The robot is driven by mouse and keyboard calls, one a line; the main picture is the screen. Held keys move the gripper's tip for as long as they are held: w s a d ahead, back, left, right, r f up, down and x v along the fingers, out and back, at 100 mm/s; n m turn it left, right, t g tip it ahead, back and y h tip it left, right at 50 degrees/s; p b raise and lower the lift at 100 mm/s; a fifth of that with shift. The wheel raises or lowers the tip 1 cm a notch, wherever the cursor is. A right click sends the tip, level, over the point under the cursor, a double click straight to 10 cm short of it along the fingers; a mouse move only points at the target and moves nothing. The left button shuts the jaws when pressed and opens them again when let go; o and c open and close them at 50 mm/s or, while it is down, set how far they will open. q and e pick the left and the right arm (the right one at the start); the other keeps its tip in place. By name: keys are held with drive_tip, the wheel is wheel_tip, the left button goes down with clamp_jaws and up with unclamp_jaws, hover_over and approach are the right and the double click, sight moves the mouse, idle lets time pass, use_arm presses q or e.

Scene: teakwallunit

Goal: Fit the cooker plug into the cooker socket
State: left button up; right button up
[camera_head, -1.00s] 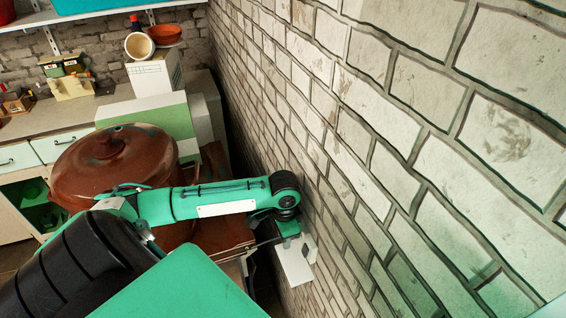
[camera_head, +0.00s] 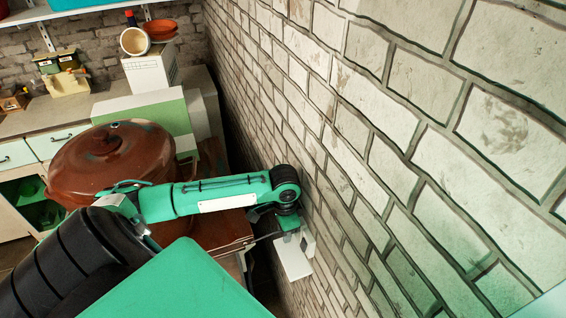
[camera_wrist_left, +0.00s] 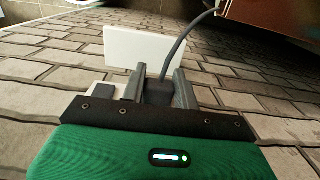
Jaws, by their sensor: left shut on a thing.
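My left gripper (camera_wrist_left: 158,88) is shut on the dark grey cooker plug (camera_wrist_left: 158,92), which sits between its two fingers. A grey cable (camera_wrist_left: 180,50) runs up from the plug. In the head view my left gripper (camera_head: 289,228) is close to the brick wall, beside a white panel (camera_head: 293,258). The white panel (camera_wrist_left: 145,48) stands beyond the fingers in the left wrist view. A small white fitting with a grey square (camera_wrist_left: 103,90) lies left of the fingers, partly hidden. I cannot tell which white part is the cooker socket, or whether the plug touches it. My right gripper is out of view.
The brick wall (camera_head: 400,130) runs close along the right. A large brown lidded pot (camera_head: 110,160) stands beside my left arm. A counter (camera_head: 60,117) with a green and white box (camera_head: 150,112) lies behind it.

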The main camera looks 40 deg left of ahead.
use_arm(q)
drive_tip(key=o, duration=1)
drive_tip(key=shift+w+d, duration=0.1)
drive_tip(key=shift+o, duration=0.3)
drive_tip(key=shift+w, duration=0.1)
drive_tip(key=shift+r, duration=0.35)
wheel_tip(320, 180, up, 13)
drive_tip(key=b, duration=0.4)
